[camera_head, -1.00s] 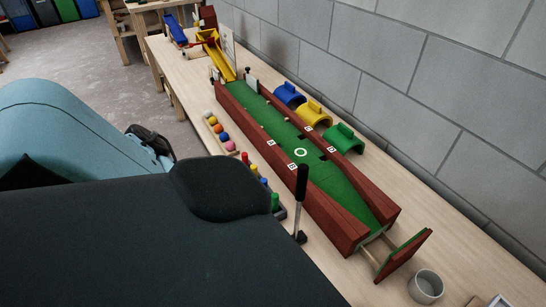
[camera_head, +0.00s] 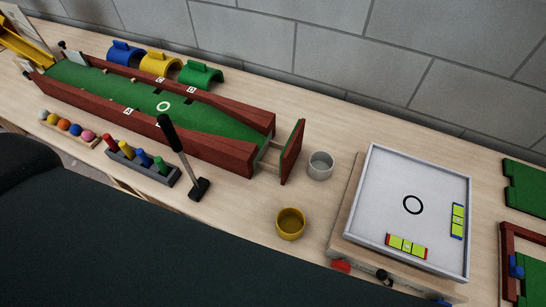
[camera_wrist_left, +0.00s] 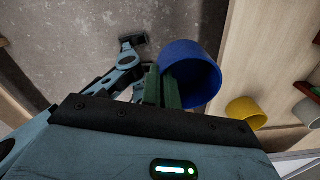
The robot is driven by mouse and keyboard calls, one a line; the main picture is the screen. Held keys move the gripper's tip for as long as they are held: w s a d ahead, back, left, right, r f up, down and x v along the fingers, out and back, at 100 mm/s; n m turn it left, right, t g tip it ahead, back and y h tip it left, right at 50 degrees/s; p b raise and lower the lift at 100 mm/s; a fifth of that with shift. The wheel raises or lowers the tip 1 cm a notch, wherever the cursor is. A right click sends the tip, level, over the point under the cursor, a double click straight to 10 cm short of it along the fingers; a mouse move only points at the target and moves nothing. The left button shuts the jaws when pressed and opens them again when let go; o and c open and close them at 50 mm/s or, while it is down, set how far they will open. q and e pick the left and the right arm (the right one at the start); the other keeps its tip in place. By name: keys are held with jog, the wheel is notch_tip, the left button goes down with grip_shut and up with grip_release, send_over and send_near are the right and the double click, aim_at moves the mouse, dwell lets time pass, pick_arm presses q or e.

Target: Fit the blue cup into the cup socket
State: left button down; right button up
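The blue cup (camera_wrist_left: 190,72) shows in the left wrist view, tilted with its open mouth toward the lower right. My left gripper (camera_wrist_left: 165,88) has its two green fingers on either side of the cup's near wall and appears shut on it. The cup hangs over or beside the table edge, with grey floor behind. In the head view, neither the blue cup nor either gripper shows. No cup socket is clearly marked; the green lane (camera_head: 200,122) ends in a railed gap (camera_head: 268,157) before a red-and-green end board (camera_head: 293,152).
A grey cup (camera_head: 320,166) stands right of the end board. A yellow cup (camera_head: 290,223) stands nearer. A mallet (camera_head: 182,155) stands upright before the lane, beside a peg rack (camera_head: 142,163). A white board (camera_head: 413,205) lies at right. Bare table surrounds the yellow cup.

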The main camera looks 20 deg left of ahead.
jog(key=shift+w, duration=0.1)
dwell(0.7)
